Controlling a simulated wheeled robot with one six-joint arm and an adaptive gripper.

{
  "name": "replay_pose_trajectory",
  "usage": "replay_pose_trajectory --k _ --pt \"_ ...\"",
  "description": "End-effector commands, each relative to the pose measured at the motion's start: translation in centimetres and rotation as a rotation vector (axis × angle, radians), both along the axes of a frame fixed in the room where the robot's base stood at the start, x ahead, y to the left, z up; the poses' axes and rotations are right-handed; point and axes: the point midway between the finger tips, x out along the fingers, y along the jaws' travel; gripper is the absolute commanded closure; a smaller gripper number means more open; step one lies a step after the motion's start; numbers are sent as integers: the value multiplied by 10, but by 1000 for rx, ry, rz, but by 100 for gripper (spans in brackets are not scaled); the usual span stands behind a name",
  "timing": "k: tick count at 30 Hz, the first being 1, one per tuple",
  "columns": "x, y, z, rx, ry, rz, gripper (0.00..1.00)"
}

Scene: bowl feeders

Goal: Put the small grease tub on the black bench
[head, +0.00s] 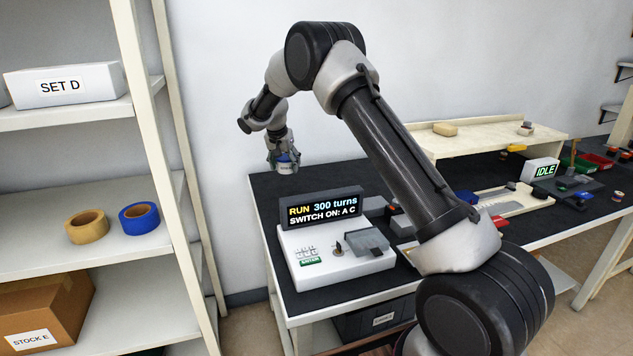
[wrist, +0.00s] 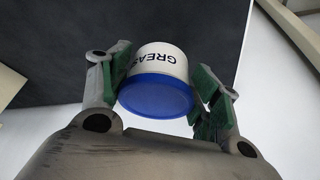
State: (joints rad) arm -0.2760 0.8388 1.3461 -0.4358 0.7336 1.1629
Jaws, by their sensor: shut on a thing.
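The small grease tub (wrist: 160,62) is white with a blue lid and black lettering that reads "GREAS" in the wrist view. My gripper (wrist: 162,88) is shut on it, with green-padded fingers on both sides. In the head view my gripper (head: 283,163) holds the tub (head: 286,158) in the air by the wall, near the back left corner of the black bench (head: 262,190). I cannot tell the exact height above the bench top. In the wrist view the dark bench top (wrist: 70,35) shows behind the tub.
A white control box (head: 335,265) with a lit display (head: 322,208) stands at the bench's front left. Pale shelving (head: 165,150) with tape rolls (head: 87,226) is on the left. A raised pale shelf (head: 485,138) stands at the back right. The bench's back left area looks clear.

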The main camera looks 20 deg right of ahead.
Motion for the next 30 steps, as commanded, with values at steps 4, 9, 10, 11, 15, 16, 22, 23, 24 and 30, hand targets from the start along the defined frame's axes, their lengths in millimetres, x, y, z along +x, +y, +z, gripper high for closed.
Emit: replay_pose_trajectory --k 4,9,10,11,15,16,22,23,24,30 --pt "-1 0 -32 0 4 0 63" --pt "0 0 -49 1 1 0 63" --pt "0 0 -51 1 1 0 63" --pt "0 0 -54 0 2 0 63" --pt "0 0 -75 -1 3 1 63" --pt "-1 0 -79 -1 3 0 63" --pt "0 0 -86 1 -1 0 63" --pt "0 0 -86 0 0 0 63" --pt "0 0 -86 1 1 0 63" --pt "0 0 -88 0 1 1 28"
